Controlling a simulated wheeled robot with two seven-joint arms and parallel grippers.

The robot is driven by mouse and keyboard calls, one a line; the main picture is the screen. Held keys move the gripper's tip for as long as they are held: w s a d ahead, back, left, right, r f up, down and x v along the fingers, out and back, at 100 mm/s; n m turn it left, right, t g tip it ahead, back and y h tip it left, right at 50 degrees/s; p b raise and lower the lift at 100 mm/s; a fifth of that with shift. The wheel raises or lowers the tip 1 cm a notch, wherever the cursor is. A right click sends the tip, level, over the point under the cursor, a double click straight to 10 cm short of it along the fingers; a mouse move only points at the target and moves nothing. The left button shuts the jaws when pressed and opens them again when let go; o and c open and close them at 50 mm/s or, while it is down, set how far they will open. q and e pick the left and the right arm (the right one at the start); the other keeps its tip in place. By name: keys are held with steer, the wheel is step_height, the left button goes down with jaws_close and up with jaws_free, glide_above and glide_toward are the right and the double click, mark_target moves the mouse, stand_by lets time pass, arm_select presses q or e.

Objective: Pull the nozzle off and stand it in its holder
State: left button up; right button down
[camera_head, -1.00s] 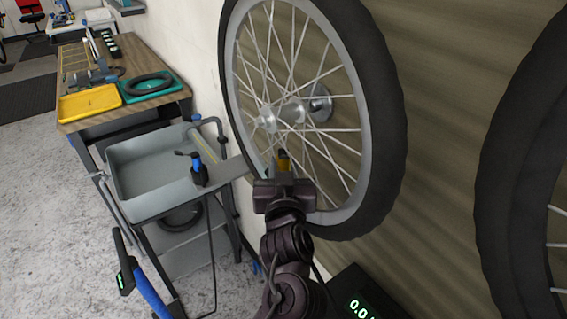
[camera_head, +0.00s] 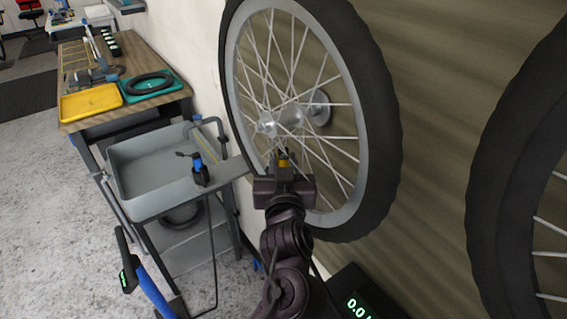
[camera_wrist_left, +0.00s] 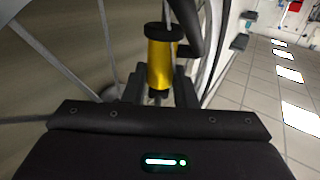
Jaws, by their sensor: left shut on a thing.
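The nozzle (camera_head: 284,161) is a small yellow cylinder with black ends, in front of the lower part of the spoked wheel (camera_head: 384,165). My left gripper (camera_head: 284,172) is shut on it. In the left wrist view the yellow nozzle (camera_wrist_left: 161,62) stands up between the fingers (camera_wrist_left: 159,94), with a dark curved part beside its top. I cannot tell whether the nozzle is still joined to the valve. I cannot pick out its holder for certain. My right gripper is not in view.
A grey basin (camera_head: 130,180) on a stand, with a black and blue bottle-like item (camera_head: 199,170) on its edge, is at left. Behind it is a bench with a yellow tray (camera_head: 90,103). A lit display (camera_head: 360,306) is low right. A second wheel (camera_head: 500,160) hangs right.

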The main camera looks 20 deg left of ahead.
arm_select(q)
steer(key=shift+r, duration=0.15)
steer(key=o, duration=1)
